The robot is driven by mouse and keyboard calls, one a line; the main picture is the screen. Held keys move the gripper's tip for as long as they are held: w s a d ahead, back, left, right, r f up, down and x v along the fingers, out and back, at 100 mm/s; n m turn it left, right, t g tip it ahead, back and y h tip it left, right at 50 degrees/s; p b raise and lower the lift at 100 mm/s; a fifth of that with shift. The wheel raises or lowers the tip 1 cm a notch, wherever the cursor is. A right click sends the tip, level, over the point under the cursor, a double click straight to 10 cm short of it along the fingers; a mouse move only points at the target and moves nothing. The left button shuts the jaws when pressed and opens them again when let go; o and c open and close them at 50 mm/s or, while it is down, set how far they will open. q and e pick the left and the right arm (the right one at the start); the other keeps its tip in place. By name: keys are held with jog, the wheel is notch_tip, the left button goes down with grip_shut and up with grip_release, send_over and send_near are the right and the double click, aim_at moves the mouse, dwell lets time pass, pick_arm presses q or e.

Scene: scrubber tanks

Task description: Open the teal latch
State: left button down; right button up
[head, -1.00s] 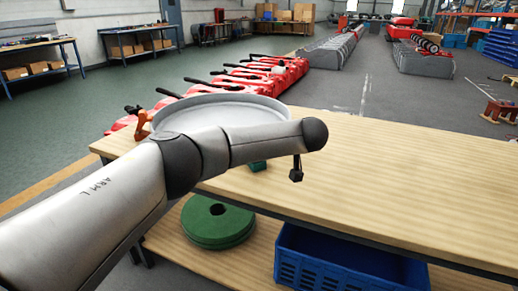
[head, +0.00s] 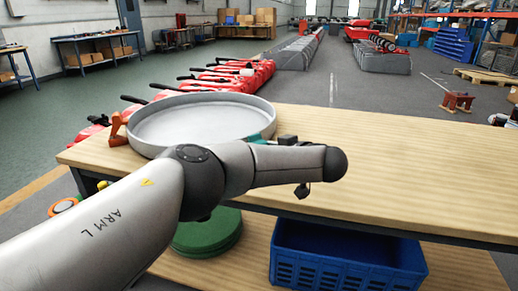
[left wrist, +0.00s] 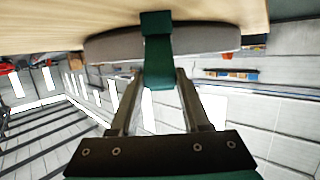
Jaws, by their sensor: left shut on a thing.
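A round grey tank lid or pan (head: 200,118) with a raised rim lies on the wooden bench. The teal latch (head: 262,137) shows at its right rim, partly hidden behind my left arm. In the left wrist view the latch (left wrist: 157,62) is a teal strap over the grey rim (left wrist: 215,40), its free end hanging between my fingers. My left gripper (left wrist: 157,78) is shut on the latch, one finger on each side. In the head view my left forearm hides most of the gripper. My right gripper is in neither view.
An orange latch (head: 118,128) sits at the tank's left rim. The wooden bench top (head: 420,165) is clear to the right. Below it are a blue crate (head: 345,262) and a green disc (head: 207,236). Red machines (head: 235,78) stand behind.

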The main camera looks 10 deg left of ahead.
pick_arm(q)
jog(key=shift+s+f, duration=0.15)
jog(key=shift+f, duration=0.35)
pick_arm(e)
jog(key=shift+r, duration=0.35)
pick_arm(q)
jog(key=shift+d, duration=0.1)
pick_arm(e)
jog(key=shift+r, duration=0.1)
pick_arm(q)
jog(key=c, duration=0.6)
grip_release()
jog(key=shift+o, duration=1.2)
jog(key=shift+r, duration=0.2)
jog(key=shift+s+d+r, duration=0.1)
jog(key=shift+d+r, duration=0.05)
jog(key=p+v, duration=0.5)
jog(key=v, duration=0.9)
jog(key=shift+s+d+f, duration=0.25)
jog(key=shift+s+f, duration=0.05)
jog(key=shift+s, duration=0.1)
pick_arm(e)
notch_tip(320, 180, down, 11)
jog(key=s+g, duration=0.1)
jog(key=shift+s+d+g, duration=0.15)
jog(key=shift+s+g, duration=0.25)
